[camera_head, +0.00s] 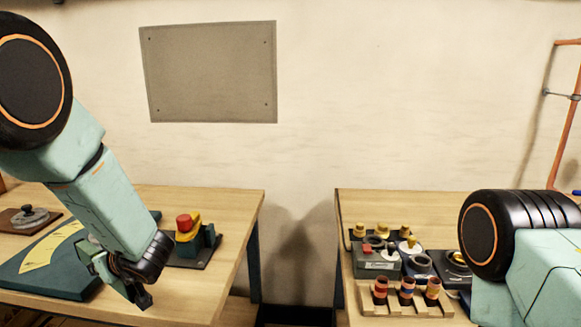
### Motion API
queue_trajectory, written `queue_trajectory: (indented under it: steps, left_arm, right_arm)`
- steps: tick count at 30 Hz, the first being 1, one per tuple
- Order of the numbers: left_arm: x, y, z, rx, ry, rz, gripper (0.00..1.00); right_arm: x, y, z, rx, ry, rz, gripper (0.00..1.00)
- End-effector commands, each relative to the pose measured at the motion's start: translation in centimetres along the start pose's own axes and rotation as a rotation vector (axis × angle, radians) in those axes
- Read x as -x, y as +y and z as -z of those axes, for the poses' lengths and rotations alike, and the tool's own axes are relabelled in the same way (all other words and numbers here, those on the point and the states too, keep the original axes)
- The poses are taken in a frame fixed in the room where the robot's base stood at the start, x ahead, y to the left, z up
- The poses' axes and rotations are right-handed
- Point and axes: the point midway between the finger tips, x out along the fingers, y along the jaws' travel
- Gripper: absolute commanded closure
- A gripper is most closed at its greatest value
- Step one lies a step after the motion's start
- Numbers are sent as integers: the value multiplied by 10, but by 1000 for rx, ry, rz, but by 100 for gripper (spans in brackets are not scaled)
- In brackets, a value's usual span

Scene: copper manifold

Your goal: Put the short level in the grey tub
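I cannot make out the short level. A small grey box-like thing (375,265) with a white label stands among the items on the right table. I cannot tell whether it is the grey tub. My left gripper (122,290) hangs low over the front part of the left table, beside the dark teal board. It points downward. Its fingers are partly hidden by its own wrist, and I see nothing held in it. My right arm (530,255) enters at the right edge. Its gripper is out of view.
The left table (225,210) holds a teal board (25,272) with a yellow sheet, a lidded item (30,215) and a red-topped yellow device (187,228). A gap separates it from the right table (440,205), where a wooden rack (405,307) holds three striped pieces.

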Motion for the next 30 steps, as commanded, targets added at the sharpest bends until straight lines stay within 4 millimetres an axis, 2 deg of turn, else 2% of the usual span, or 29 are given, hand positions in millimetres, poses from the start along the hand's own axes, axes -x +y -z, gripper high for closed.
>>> queue_trajectory:
  steps: [7,16,23,30]
  left_arm:
    - [-12,12,0,-106,-3,-197,100]
    - [-8,27,-15,-241,-4,-446,100]
    - [8,36,-35,-350,-3,-650,100]
    - [39,39,-63,-479,-4,-884,100]
  right_arm:
    - [0,0,0,0,0,0,100]
    - [0,0,0,0,0,0,100]
    - [0,0,0,0,0,0,100]
    - [0,0,0,0,0,0,100]
